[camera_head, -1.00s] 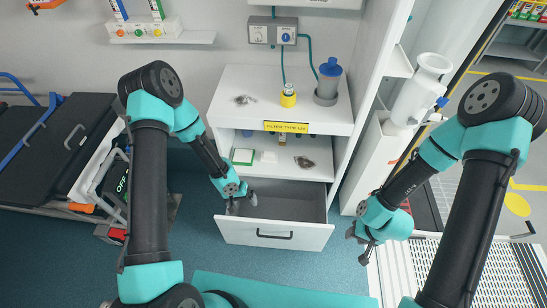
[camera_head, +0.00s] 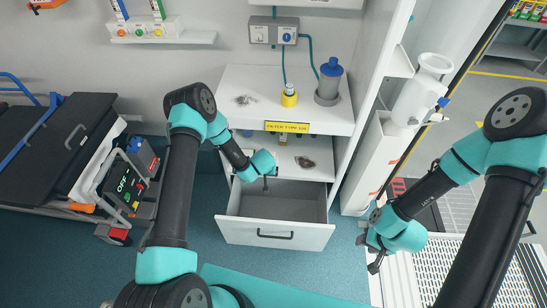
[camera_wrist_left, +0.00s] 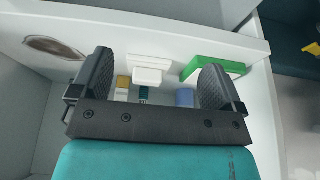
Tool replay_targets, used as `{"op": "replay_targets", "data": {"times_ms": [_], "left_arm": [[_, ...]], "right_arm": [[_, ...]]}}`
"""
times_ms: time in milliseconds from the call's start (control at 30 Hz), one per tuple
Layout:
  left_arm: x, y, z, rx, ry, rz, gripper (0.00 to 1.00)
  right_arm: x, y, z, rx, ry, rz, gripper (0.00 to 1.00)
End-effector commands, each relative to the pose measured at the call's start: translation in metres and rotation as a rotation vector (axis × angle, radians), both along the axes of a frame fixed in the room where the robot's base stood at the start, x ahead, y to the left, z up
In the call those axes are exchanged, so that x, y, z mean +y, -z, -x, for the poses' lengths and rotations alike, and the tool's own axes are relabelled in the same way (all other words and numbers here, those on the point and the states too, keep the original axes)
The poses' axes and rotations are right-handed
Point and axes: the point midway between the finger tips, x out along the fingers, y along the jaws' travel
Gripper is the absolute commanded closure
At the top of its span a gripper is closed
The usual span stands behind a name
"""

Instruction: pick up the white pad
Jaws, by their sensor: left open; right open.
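The white pad (camera_wrist_left: 150,65) lies on the shelf, seen in the left wrist view between the fingers of my left gripper (camera_wrist_left: 159,68). The fingers are open and do not visibly close on it. A green-edged block (camera_wrist_left: 213,68) lies to its right, near the right finger. In the head view my left gripper (camera_head: 268,182) is over the front of the shelf, above the open drawer, and hides the pad. My right gripper (camera_head: 369,254) is open and empty, out to the right of the cabinet.
The open drawer (camera_head: 275,237) below the shelf looks empty. A brown patch (camera_head: 305,163) lies on the shelf, right of the left gripper. The upper shelf (camera_head: 260,117) with a yellow label overhangs; a yellow-based bottle (camera_head: 289,97) and a grey, blue-topped container (camera_head: 328,82) stand on it.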

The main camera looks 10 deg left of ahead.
Motion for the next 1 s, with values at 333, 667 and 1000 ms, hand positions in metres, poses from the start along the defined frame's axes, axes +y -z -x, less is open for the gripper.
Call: {"op": "replay_targets", "data": {"times_ms": [333, 667, 1000], "left_arm": [[-0.002, 0.000, -0.006, -0.038, -0.005, 0.002, 0.06], [0.002, 0.000, -0.028, -0.039, -0.007, 0.001, 0.06], [0.010, 0.000, -0.083, -0.039, -0.005, 0.002, 0.06]], "right_arm": [[0.000, 0.000, 0.000, 0.000, 0.000, 0.000, 0.57], [0.000, 0.000, 0.000, 0.000, 0.000, 0.000, 0.57], [0.000, 0.000, 0.000, 0.000, 0.000, 0.000, 0.57]]}}
